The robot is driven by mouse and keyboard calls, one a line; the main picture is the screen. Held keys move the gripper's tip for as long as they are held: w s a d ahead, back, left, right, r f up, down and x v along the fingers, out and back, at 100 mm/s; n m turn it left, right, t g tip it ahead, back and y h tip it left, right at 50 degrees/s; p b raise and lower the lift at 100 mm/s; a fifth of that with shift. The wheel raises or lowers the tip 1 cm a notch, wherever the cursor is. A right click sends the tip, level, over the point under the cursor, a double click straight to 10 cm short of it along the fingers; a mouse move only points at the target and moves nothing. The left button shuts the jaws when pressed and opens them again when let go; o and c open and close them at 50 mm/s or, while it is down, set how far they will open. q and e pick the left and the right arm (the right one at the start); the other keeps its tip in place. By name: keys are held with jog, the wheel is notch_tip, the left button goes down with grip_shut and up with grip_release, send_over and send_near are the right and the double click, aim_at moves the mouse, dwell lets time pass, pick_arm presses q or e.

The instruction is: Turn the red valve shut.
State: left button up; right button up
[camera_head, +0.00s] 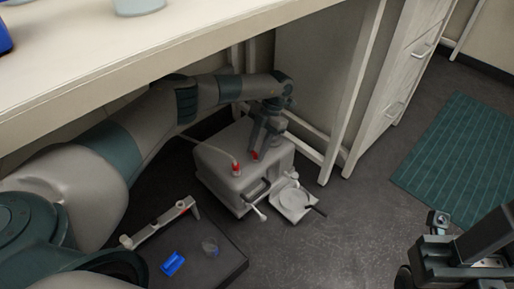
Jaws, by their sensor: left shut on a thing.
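The red valve (255,156) sits on top of a pale grey box-shaped unit (222,178) on the floor under the bench. Only a small red part of it shows below my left gripper (257,151). My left arm reaches in from the left under the bench, and its gripper points down, shut on the red valve. The fingers hide most of the valve, so its angle cannot be told. A second red fitting (236,169) with a pale hose stands to the left on the same unit. My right gripper (465,260) is at the lower right, far from the unit; its finger opening is unclear.
The bench top (130,75) runs above my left arm. A cabinet (400,70) with drawers and bench legs stand close to the right of the unit. A white tray-like part (293,203) sits before it. A dark platform with a blue item (173,263) is at lower left. A green mat (460,160) lies right.

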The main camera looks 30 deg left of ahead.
dwell(0.3)
pick_arm(q)
jog(key=o, duration=1)
jog(key=shift+o, duration=0.2)
jog(key=shift+r, duration=0.15)
